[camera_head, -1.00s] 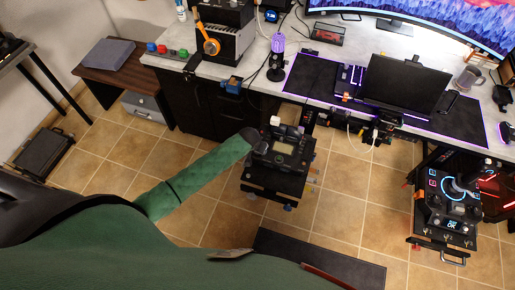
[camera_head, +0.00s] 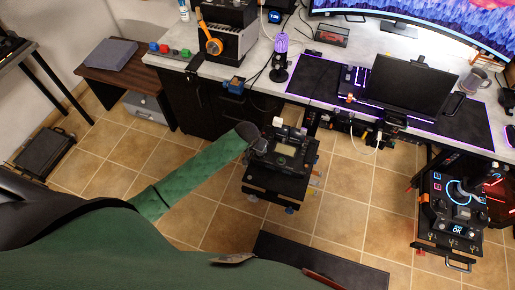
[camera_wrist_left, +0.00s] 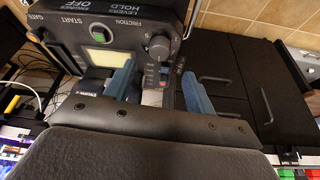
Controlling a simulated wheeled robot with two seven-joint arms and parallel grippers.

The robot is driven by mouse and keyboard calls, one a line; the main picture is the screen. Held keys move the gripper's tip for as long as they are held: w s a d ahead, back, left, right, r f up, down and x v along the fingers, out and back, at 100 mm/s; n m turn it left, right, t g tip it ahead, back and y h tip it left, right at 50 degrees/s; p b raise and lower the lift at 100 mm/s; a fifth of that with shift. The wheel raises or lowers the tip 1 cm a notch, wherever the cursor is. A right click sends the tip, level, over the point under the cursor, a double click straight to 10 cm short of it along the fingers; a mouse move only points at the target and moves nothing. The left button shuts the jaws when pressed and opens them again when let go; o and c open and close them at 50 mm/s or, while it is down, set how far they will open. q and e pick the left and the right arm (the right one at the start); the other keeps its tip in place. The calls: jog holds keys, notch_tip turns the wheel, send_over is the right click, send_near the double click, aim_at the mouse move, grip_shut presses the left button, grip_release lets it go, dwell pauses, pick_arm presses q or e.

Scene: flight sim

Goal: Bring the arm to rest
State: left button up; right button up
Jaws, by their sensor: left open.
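My left arm in its green sleeve (camera_head: 190,172) reaches in from the lower left of the head view. Its dark wrist end (camera_head: 243,134) is at the left edge of a black throttle panel (camera_head: 285,157) on a stand. In the left wrist view my left gripper (camera_wrist_left: 160,88) has two blue fingers standing apart. The panel (camera_wrist_left: 95,40), marked START and FRICTION, lies just beyond and between them, with a knob (camera_wrist_left: 159,47). I see no object held, and cannot tell whether the fingers touch the panel. My right gripper is not in view.
A desk (camera_head: 265,88) with monitors, a laptop (camera_head: 408,92) and a purple microphone (camera_head: 280,55) runs along the back. A second control stand (camera_head: 452,215) is at the right. Tiled floor (camera_head: 345,215) lies clear between the stands. Black drawers (camera_wrist_left: 265,85) show in the wrist view.

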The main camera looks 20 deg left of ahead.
pick_arm(q)
jog(key=shift+r, duration=0.15)
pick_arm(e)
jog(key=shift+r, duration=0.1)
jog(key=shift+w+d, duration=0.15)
